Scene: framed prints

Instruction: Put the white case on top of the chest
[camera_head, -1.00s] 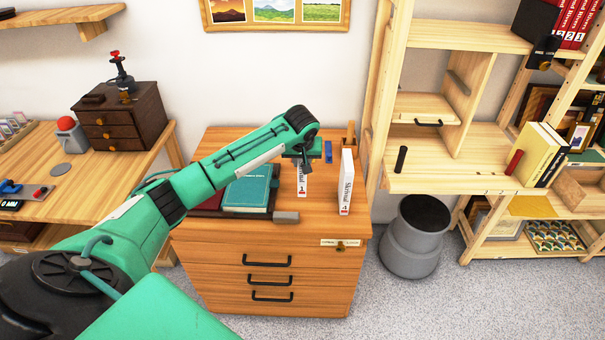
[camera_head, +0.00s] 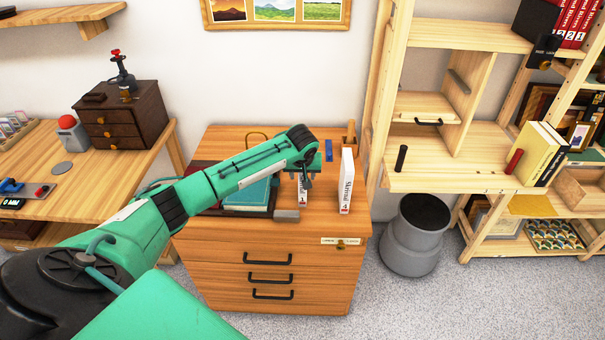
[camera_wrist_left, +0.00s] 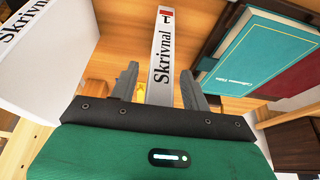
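Two upright white cases lettered "Skrivnal" stand on the wooden drawer cabinet (camera_head: 190,232): a left one (camera_head: 302,192) and a right one (camera_head: 347,182). My left gripper (camera_head: 303,172) is open above the left case. In the left wrist view, the gripper (camera_wrist_left: 163,85) has one finger on each side of the left case (camera_wrist_left: 162,50), with visible gaps. The right case (camera_wrist_left: 45,55) shows at the left there. A dark brown chest (camera_head: 125,118) with small drawers stands on the desk at left. My right gripper is out of view.
A teal book (camera_head: 247,196) lies left of the left case; it also shows in the wrist view (camera_wrist_left: 258,55). A red-topped device (camera_head: 120,72) and a dark flat item stand on the chest. Shelves (camera_head: 455,180) and a grey bin (camera_head: 415,240) are at right.

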